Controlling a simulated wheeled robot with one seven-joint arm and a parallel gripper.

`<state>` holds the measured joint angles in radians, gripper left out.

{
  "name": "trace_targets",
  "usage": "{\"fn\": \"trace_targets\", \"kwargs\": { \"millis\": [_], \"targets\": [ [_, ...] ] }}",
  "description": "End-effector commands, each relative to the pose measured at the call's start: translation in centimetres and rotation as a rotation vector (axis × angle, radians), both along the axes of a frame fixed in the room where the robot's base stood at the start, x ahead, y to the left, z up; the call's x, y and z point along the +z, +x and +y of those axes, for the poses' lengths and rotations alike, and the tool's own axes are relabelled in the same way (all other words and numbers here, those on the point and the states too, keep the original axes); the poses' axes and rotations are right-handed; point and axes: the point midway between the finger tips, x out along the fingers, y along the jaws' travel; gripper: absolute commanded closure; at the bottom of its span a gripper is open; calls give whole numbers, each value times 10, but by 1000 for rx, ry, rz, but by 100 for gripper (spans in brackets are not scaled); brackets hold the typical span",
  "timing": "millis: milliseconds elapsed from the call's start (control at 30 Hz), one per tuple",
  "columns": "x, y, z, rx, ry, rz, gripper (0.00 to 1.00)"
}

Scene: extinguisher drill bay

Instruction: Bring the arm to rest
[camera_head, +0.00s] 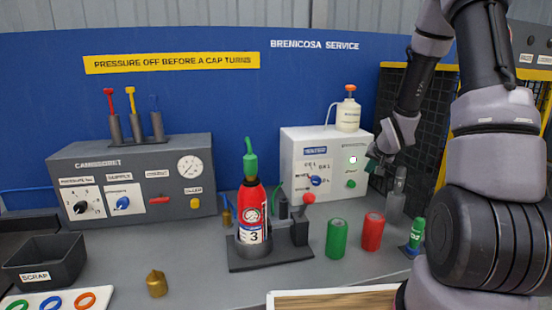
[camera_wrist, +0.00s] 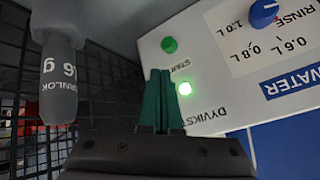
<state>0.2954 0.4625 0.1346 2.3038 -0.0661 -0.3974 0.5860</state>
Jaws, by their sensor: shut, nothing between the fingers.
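My gripper (camera_head: 376,163) is at the end of my raised arm, at the right side of the white water box (camera_head: 300,190). In the wrist view its green fingers (camera_wrist: 160,85) are shut together with nothing between them. They point at the front of the white box (camera_wrist: 210,110), close to the green START button (camera_wrist: 169,45) and a glowing green light (camera_wrist: 185,88). Whether the fingertips touch the panel cannot be told. The arm is bent, with its elbow high at the right of the head view.
A red extinguisher (camera_head: 252,205) with a green top stands in a dark stand on the bench. Green (camera_head: 336,238) and red (camera_head: 372,232) cylinders stand below the arm.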

Motion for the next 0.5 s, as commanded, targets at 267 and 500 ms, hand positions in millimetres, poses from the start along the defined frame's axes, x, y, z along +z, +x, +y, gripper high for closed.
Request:
{"fn": "trace_targets", "kwargs": {
  "millis": [267, 500],
  "targets": [
    [122, -54, 20, 3, -68, 34, 100],
    [200, -128, 49, 26, -58, 64, 100]
  ]
}}
